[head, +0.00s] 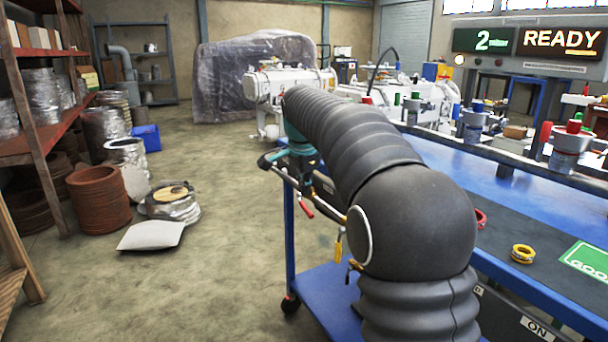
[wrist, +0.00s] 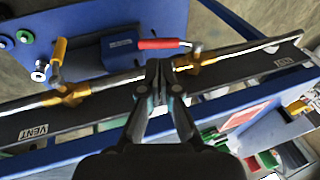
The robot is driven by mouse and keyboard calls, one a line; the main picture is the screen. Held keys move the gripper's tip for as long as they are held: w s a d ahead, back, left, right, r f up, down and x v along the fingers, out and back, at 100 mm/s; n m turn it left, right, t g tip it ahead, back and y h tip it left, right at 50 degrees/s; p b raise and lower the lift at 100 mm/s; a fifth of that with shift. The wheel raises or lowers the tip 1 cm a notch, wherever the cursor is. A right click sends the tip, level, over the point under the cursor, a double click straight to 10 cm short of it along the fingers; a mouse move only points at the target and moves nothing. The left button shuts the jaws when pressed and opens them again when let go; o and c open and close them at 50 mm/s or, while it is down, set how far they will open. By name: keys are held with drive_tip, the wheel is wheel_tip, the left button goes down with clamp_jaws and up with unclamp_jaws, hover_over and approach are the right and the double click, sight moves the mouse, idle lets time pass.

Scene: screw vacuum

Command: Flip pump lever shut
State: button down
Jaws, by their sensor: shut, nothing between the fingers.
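In the wrist view my gripper (wrist: 157,72) is shut and empty, its fingertips over the metal pipe (wrist: 108,83). A lever with a red handle (wrist: 163,43) lies just beyond the fingertips, on a brass valve (wrist: 195,60), its handle pointing left roughly along the pipe. A yellow-handled lever (wrist: 58,52) stands across the pipe at another brass valve (wrist: 70,95) to the left. I cannot tell which lever is the pump's. In the head view the red handle (head: 306,209) and yellow handle (head: 338,246) hang beside my arm, which hides much of the pipe.
A blue box (wrist: 122,46) sits behind the pipe. A blue trolley (head: 325,290) stands below my arm. The blue workbench (head: 500,185) is to the right, with a yellow tape roll (head: 522,253). A sign (head: 530,40) reads READY. The floor at left is partly clear.

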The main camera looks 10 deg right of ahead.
sight(305, 208)
drive_tip(key=shift+x, duration=2.7)
drive_tip(key=shift+a, duration=0.1)
